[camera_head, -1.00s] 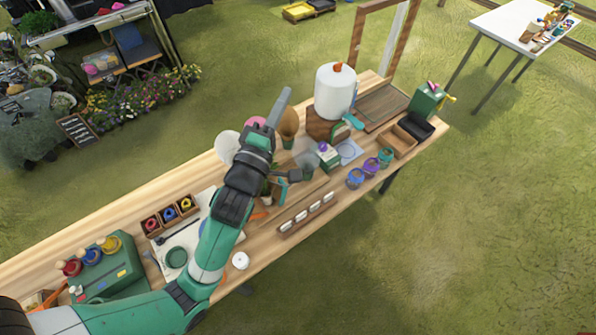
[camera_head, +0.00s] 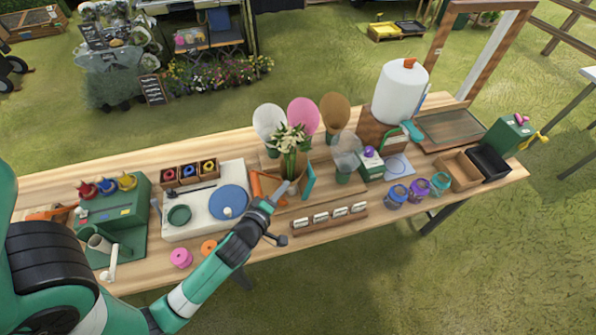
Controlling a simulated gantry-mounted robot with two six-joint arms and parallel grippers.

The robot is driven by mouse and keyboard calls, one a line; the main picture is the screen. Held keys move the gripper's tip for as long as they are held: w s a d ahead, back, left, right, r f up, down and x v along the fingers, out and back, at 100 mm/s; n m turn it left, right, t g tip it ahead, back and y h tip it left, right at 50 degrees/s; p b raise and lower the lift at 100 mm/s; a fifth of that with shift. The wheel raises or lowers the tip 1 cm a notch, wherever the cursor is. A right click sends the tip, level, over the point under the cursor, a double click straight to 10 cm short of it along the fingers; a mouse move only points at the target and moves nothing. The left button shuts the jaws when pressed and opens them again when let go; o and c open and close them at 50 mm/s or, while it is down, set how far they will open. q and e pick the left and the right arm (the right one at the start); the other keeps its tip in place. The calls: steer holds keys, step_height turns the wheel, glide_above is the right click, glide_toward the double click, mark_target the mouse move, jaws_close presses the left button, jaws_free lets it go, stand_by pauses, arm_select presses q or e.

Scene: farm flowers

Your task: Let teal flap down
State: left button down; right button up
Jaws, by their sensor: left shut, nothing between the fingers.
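The teal flap (camera_head: 308,181) is a flat teal panel standing up, slightly tilted, at the right of a bunch of white flowers (camera_head: 289,146) with green stems. An orange flap or frame (camera_head: 266,186) stands at the left of the stems. My left gripper (camera_head: 286,187) comes in from the lower left, its narrow grey fingers shut and empty. Its tip shows in front of the stem bottoms, between the orange piece and the teal flap. I cannot tell whether it touches either. My right gripper is not in view.
A wooden rack with white labels (camera_head: 330,219) lies right of my left gripper. Several jars (camera_head: 397,195) stand farther right. A white board with a blue disc (camera_head: 229,201) lies to the left. Three round paddles, one pink (camera_head: 303,115), stand behind the flowers.

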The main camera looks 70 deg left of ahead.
mark_target(304, 163)
arm_select(q)
steer(key=x, duration=1)
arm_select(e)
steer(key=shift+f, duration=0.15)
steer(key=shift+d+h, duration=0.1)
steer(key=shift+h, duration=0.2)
